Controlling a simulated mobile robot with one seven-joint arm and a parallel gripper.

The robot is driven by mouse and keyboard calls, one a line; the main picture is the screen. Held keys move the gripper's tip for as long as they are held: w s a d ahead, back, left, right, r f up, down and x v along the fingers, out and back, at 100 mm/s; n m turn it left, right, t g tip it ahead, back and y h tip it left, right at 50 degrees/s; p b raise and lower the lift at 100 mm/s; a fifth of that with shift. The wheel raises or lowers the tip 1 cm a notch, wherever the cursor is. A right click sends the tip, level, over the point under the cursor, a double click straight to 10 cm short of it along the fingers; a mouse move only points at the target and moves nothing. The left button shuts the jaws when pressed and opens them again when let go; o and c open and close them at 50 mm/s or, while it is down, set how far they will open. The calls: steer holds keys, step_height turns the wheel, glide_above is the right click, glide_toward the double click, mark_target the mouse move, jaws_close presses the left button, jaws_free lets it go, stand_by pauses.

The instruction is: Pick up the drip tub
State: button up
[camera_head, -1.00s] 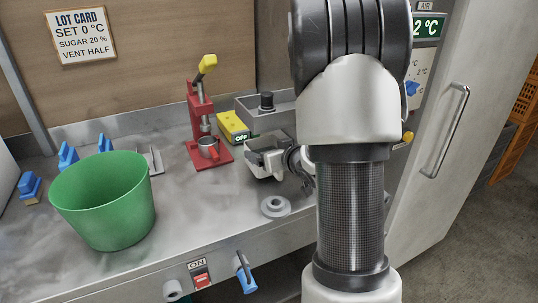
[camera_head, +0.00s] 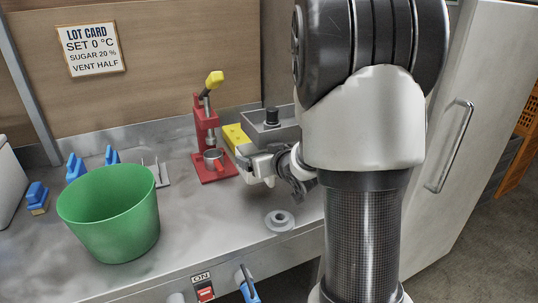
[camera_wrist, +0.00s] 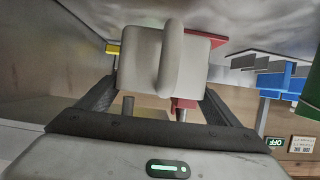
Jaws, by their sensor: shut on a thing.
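The drip tub (camera_wrist: 140,62) is a pale grey, blocky vessel with a rounded upright handle. It fills the upper middle of the wrist view. My gripper (camera_wrist: 161,88) is shut on it, with one dark finger on each side. In the head view my gripper (camera_head: 258,160) is just right of the red press (camera_head: 203,128), above the steel counter. My own arm fills the right-centre of that view. The tub is small there and hard to tell from my gripper. Whether its underside is clear of the counter cannot be told.
A yellow block (camera_head: 234,136) and a grey tray with a black knob (camera_head: 285,132) stand behind my gripper. A grey ring (camera_head: 279,220) lies in front. A green bucket (camera_head: 112,215) and blue-handled tools (camera_head: 75,167) are left. A cabinet door (camera_head: 480,110) stands right.

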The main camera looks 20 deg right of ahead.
steer(key=a, duration=1.5)
steer(key=shift+s+a+b, duration=0.2)
steer(key=shift+s+b, duration=0.05)
steer(key=shift+b, duration=0.1)
steer(key=shift+a+r, duration=0.1)
